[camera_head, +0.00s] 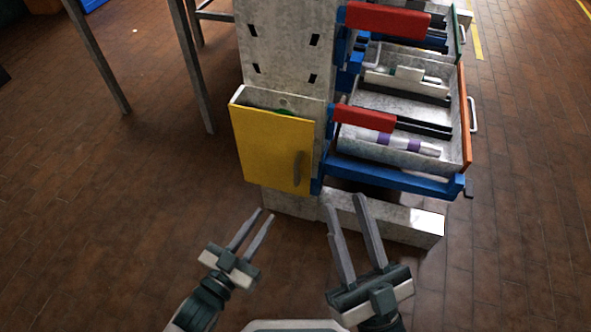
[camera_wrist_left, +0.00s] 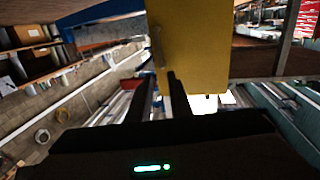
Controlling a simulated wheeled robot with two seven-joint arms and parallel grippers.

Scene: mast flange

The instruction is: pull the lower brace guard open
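A yellow panel (camera_head: 270,148) with a grey vertical handle (camera_head: 298,170) near its right edge is mounted low on the grey metal column; I take it for the lower brace guard. Its top edge stands a little away from the column, with a gap behind it. In the left wrist view the yellow panel (camera_wrist_left: 195,45) and its handle (camera_wrist_left: 157,45) show ahead of the fingers. My left gripper (camera_head: 266,213) is open and empty, below and in front of the panel. My right gripper (camera_head: 343,203) is open and empty, to the lower right of the panel. Neither touches the handle.
Right of the column, a blue-framed rack holds pulled-out grey drawers (camera_head: 382,160) with red blocks (camera_head: 364,118) on the near side. A grey base block (camera_head: 400,222) sticks out at floor level. Dark table legs (camera_head: 95,60) stand upper left. The brown floor at left is clear.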

